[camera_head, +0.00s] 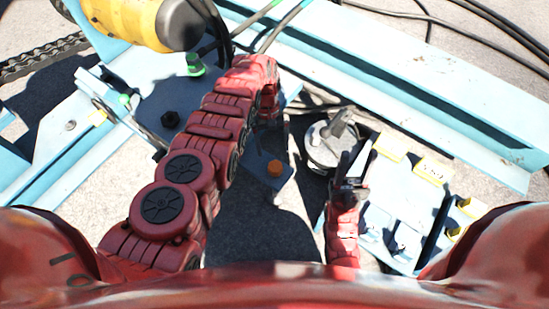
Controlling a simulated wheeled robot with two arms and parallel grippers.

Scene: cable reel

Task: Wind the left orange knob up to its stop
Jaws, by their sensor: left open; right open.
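The orange knob (275,168) sits on a light blue plate left of a grey round disc. My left arm comes in from the left, rises and bends down at its far end. My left gripper (271,117) is at that end, just beyond the knob in the picture and apart from it as far as I can see. It is open, but its fingers are mostly hidden by the wrist and shadow. My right gripper (350,172) is open, beside the near right edge of the grey disc (325,152). I cannot tell whether it touches the disc.
A yellow and black cylinder (135,18) lies at the upper left. A long light blue beam (430,85) crosses the upper right. Yellow blocks (432,169) and a pale blue panel (385,215) stand at the right. Black cables (400,14) run along the top.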

